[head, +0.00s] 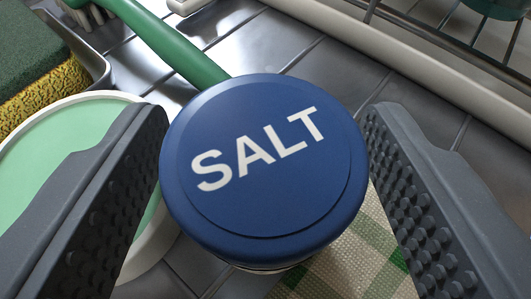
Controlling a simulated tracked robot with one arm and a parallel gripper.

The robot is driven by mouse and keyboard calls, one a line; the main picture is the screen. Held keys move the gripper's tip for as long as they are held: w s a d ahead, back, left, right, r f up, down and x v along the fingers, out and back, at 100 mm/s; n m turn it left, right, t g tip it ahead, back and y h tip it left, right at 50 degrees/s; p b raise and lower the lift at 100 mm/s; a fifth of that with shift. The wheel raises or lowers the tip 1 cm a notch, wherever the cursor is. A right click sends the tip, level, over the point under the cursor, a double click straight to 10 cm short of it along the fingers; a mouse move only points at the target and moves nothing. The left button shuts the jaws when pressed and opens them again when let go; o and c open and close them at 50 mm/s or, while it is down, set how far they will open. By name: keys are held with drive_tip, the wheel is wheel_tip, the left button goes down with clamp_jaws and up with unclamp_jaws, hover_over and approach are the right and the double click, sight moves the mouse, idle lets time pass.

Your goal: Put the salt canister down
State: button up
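The salt canister (265,170) is seen from above, its round blue lid marked SALT in white. Its body is almost wholly hidden under the lid; only a thin pale strip shows at the lower edge. My gripper (266,125) has its two dark, studded fingers spread wide, one on each side of the lid.
A pale green plate (45,150) with a cream rim lies left. A green-handled brush (165,40) lies behind the canister. A sponge (45,60) sits in a tray at upper left. A green-and-cream checked cloth (350,260) lies below right. A wire rack (450,40) stands upper right.

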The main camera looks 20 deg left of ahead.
drive_tip(key=shift+s+d+r, duration=0.15)
drive_tip(key=shift+s+r, duration=0.15)
drive_tip(key=shift+r, duration=0.05)
drive_tip(key=p+v, duration=0.1)
drive_tip(key=v, duration=1)
drive_tip(key=shift+s+p, duration=0.15)
drive_tip(key=shift+p, duration=0.25)
drive_tip(key=d+r+m+t+h, duration=0.1)
drive_tip(key=d+r, duration=0.3)
drive_tip(key=r, duration=0.5)
drive_tip(key=w+d+r+m+h, duration=0.1)
drive_tip(key=d+r, duration=0.2)
drive_tip(key=r, duration=0.7)
drive_tip(key=d+r+t+h, duration=0.1)
drive_tip(key=d+r, duration=0.3)
drive_tip(key=r, duration=0.5)
drive_tip(key=s+d+r, duration=0.2)
drive_tip(key=r, duration=0.3)
drive_tip(key=s+d+r+m+h, duration=0.1)
drive_tip(key=s+d+r, duration=0.1)
drive_tip(key=r, duration=0.4)
drive_tip(key=shift+s+d+t, duration=0.3)
drive_tip(key=shift+s, duration=0.1)
drive_tip(key=shift+o, duration=0.4)
drive_tip(key=s+d+r+m, duration=0.1)
drive_tip(key=s+d+r, duration=0.4)
drive_tip(key=s+r, duration=0.5)
drive_tip(key=shift+s+r+h, duration=0.25)
drive_tip(key=shift+r+h, duration=0.15)
drive_tip(key=shift+r, duration=0.2)
